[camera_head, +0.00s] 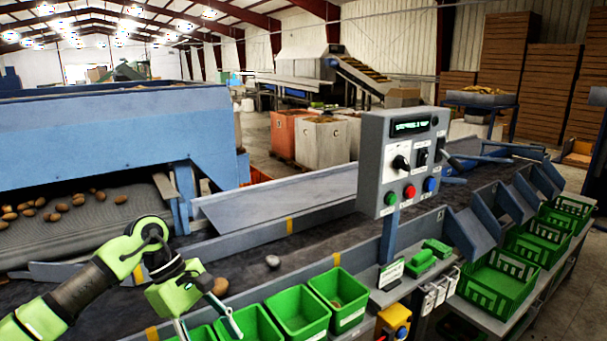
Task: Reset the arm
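My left arm, green and grey, comes in from the lower left. Its gripper (209,331) points down over the near edge of the conveyor and the green bins at the bottom. Its two fingers are spread apart and nothing shows between them. The fingertips are close to the bottom edge of the view. My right arm and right gripper are not in view.
A dark conveyor belt (325,238) carries a brown potato (220,286) beside my gripper and a grey lump (272,261). Green bins (301,315) line its near side. A grey control box (403,162) stands on a post. Green crates (497,283) sit at right.

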